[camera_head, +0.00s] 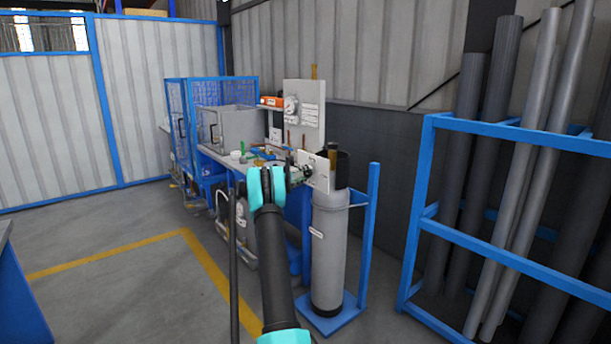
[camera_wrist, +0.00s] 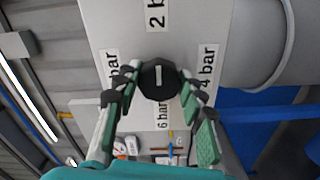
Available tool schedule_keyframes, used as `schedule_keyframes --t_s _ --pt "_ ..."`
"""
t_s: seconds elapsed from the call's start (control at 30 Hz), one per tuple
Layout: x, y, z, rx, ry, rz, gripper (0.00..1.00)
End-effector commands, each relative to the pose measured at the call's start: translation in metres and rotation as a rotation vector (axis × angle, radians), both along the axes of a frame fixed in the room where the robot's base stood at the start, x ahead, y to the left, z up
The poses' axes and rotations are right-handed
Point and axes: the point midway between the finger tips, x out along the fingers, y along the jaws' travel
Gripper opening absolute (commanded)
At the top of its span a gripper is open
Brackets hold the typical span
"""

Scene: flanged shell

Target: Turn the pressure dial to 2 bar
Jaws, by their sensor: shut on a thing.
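The pressure dial (camera_wrist: 160,79) is a black faceted knob with a white pointer line on a pale panel (camera_wrist: 105,25). The "2 bar" label (camera_wrist: 155,14) is above it, "4 bar" (camera_wrist: 208,64) right, "6 bar" (camera_wrist: 162,115) below. A left label (camera_wrist: 112,64) reads "bar", its number hidden by a finger. The line runs up and down, set slightly towards "2 bar". My gripper (camera_wrist: 158,88) has a finger on each side of the knob and is shut on it. In the head view my gripper (camera_head: 297,175) is at the white panel (camera_head: 318,168); the knob is not clear there.
A grey cylinder (camera_head: 328,250) stands in a blue stand (camera_head: 368,235) below the panel. A workbench (camera_head: 232,158) with small items and a gauge board (camera_head: 305,110) is behind. A blue rack (camera_head: 425,180) of pipes is at right.

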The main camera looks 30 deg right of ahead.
Motion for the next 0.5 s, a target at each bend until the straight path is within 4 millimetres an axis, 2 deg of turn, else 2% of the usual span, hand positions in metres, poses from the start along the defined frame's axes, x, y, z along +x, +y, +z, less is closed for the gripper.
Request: schedule_keyframes --t_s 0.13,0.17,0.3,0.33,0.5 --pt "-0.001 0.0006 -0.002 0.003 -0.001 -0.003 0.11" --pt "-0.001 0.0006 -0.002 0.003 -0.001 -0.003 0.41" --pt "-0.0008 0.0004 -0.0015 0.003 0.0 -0.002 0.58" --pt "-0.0007 0.0004 -0.0014 0.003 0.0 -0.002 0.61" --pt "-0.0004 0.0002 -0.0008 0.001 0.0 -0.002 0.61"
